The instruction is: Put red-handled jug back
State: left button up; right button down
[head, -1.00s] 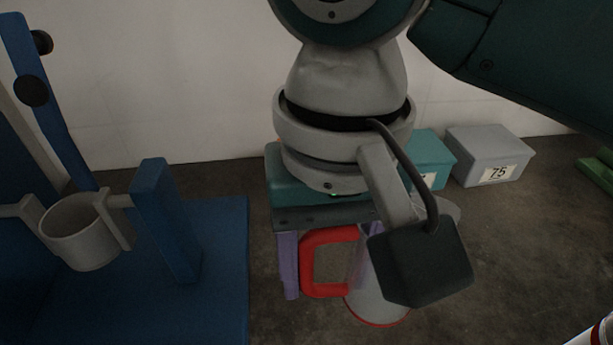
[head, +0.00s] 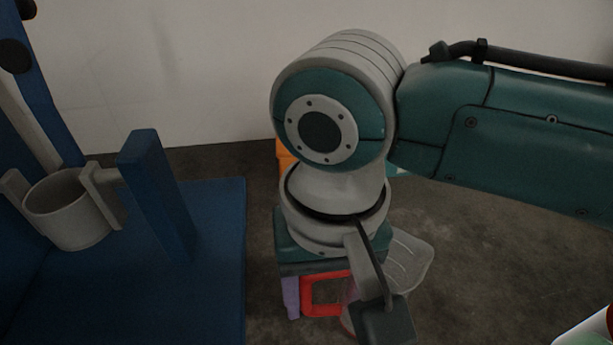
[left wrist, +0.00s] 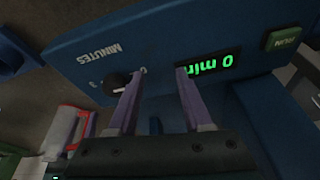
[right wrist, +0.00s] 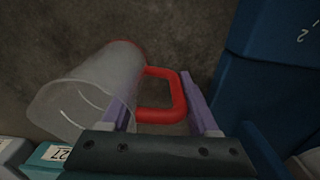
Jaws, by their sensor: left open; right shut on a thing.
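The jug is a clear, translucent vessel (head: 412,262) with a red handle (head: 325,295). My right gripper (right wrist: 163,97) is shut on the red handle, with a purple finger on either side of it. The jug body (right wrist: 88,88) hangs to the left in the right wrist view. In the head view my right wrist hides part of the jug. The jug and its red handle also show at the left of the left wrist view (left wrist: 62,130). My left gripper (left wrist: 160,105) is open and empty, in front of a blue control panel (left wrist: 160,40).
The panel has a MINUTES knob (left wrist: 117,84), a green "0 min" display (left wrist: 208,65) and a RUN button (left wrist: 282,38). A blue frame with a grey cup (head: 68,212) stands left. Bare floor (head: 480,280) lies right. A teal box numbered 27 (right wrist: 50,158) is at lower left.

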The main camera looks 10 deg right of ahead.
jog(key=shift+c, duration=0.7)
grip_release()
pick_arm(q)
notch_tip(320, 180, up, 3)
jog(key=p, duration=0.3)
jog(key=shift+r, duration=0.15)
pick_arm(e)
notch_tip(320, 180, up, 12)
jog(key=shift+r, duration=0.1)
